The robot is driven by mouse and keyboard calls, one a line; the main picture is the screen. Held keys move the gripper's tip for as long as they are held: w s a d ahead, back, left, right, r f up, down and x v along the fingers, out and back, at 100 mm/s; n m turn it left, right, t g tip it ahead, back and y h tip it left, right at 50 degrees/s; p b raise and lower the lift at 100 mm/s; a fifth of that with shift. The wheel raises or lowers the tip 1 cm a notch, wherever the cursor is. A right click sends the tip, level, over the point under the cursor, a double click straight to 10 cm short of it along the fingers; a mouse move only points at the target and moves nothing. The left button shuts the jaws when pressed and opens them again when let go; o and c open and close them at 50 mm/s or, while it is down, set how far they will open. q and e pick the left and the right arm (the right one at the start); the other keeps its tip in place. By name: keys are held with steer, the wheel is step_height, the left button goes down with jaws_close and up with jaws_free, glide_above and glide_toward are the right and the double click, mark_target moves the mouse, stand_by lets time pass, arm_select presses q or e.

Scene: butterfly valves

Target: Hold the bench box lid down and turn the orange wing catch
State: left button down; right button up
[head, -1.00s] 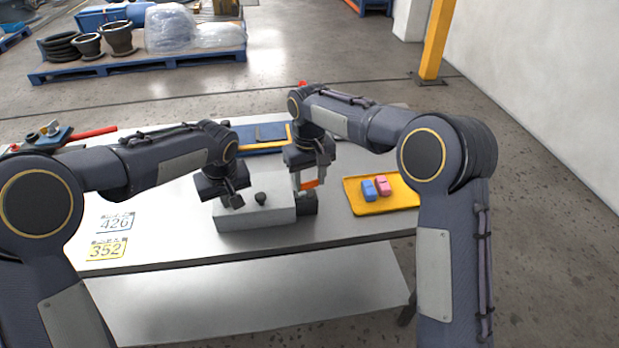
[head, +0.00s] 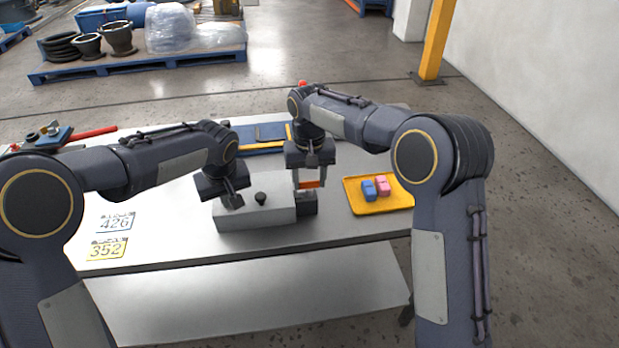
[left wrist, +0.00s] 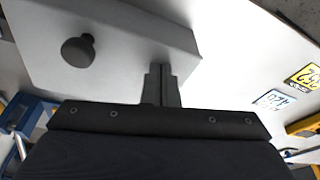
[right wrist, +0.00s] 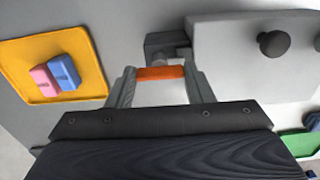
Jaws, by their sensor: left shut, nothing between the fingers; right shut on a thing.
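The grey bench box (head: 262,217) stands on the table with a dark round knob (head: 260,198) on its lid. The orange wing catch (head: 310,184) is at the box's right end, above a dark block (head: 306,204). My right gripper (right wrist: 158,78) is shut on the catch, one finger at each end of the orange bar (right wrist: 160,73). My left gripper (head: 234,202) is shut and empty, its fingertips at the left part of the lid. In the left wrist view its closed fingers (left wrist: 161,75) reach the lid (left wrist: 120,60); I cannot tell how hard they press.
A yellow tray (head: 352,197) with a blue block (head: 368,190) and a pink block (head: 383,186) lies right of the box. Number plates (head: 108,248) lie at the front left. A blue tray (head: 262,146) is behind my grippers.

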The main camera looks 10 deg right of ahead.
arm_select(q)
steer(key=shift+s+f, duration=0.15)
steer(key=shift+f, duration=0.15)
arm_select(e)
steer(key=o, duration=1)
steer(key=shift+f, duration=0.1)
step_height(320, 180, up, 12)
steer(key=shift+s, duration=0.1)
arm_select(q)
steer(key=shift+w+p+v, duration=0.2)
steer(key=shift+p+v, duration=0.45)
steer(key=shift+v, duration=0.25)
arm_select(e)
step_height(320, 180, up, 5)
steer(key=p, duration=0.4)
glide_above(310, 182)
arm_select(q)
step_height(310, 182, up, 6)
steer(key=shift+w+f, duration=0.1)
steer(key=shift+w, duration=0.05)
arm_select(e)
steer(key=shift+f, duration=0.1)
